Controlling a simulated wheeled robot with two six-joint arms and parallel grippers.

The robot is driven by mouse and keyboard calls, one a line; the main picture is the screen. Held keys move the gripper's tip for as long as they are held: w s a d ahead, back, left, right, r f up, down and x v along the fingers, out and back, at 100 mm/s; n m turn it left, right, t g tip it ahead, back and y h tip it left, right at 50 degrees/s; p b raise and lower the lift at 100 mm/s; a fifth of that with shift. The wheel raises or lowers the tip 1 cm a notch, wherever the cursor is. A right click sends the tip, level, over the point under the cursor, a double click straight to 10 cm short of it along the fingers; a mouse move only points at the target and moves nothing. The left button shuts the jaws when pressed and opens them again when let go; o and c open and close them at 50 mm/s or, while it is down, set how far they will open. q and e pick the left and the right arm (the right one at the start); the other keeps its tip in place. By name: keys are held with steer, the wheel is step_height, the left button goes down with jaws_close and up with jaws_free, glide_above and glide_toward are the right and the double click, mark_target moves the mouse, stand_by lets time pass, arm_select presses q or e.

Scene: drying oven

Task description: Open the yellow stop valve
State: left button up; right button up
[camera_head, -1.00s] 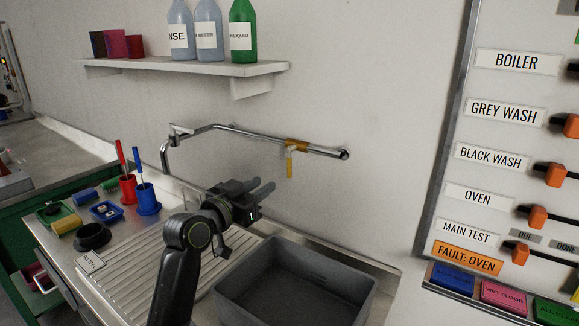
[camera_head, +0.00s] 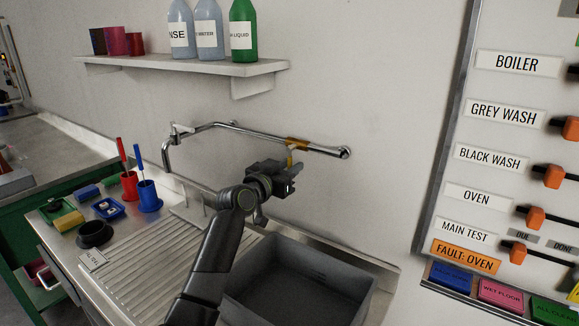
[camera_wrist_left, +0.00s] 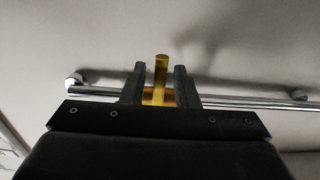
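The yellow stop valve sits on a chrome pipe (camera_head: 245,133) along the wall. Its orange-yellow body (camera_head: 297,143) is around the pipe near the right end, and its yellow handle (camera_head: 291,156) hangs down from it. My left gripper (camera_head: 290,171) is at the handle's lower part, which it partly hides in the head view. In the left wrist view the gripper (camera_wrist_left: 160,82) is open, with the yellow handle (camera_wrist_left: 161,72) between its two fingers and a gap on each side. My right gripper is not in view.
A grey basin (camera_head: 300,283) stands in the sink below the valve. A shelf (camera_head: 200,66) with bottles and cups is above. Blue and red holders (camera_head: 148,197) stand on the left of the counter. A labelled board (camera_head: 500,140) hangs at right.

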arm_select(q)
steer(key=shift+w, duration=0.1)
jaws_close()
stand_by(0.3)
steer(key=shift+d+n, duration=0.15)
steer(key=shift+n, duration=0.15)
steer(key=shift+s+d+r+n+p, duration=0.25)
steer(key=shift+d+n+p, duration=0.1)
steer(key=shift+n+p, duration=0.65)
steer(key=shift+s+d+r+n+p, duration=0.1)
steer(key=shift+s+d+n+p, duration=0.2)
steer(key=shift+n+p, duration=0.7)
steer(key=shift+s+d+r+n+p, duration=0.2)
steer(key=shift+d+n+p, duration=0.2)
steer(key=shift+n+p, duration=0.6)
steer(key=shift+n, duration=0.3)
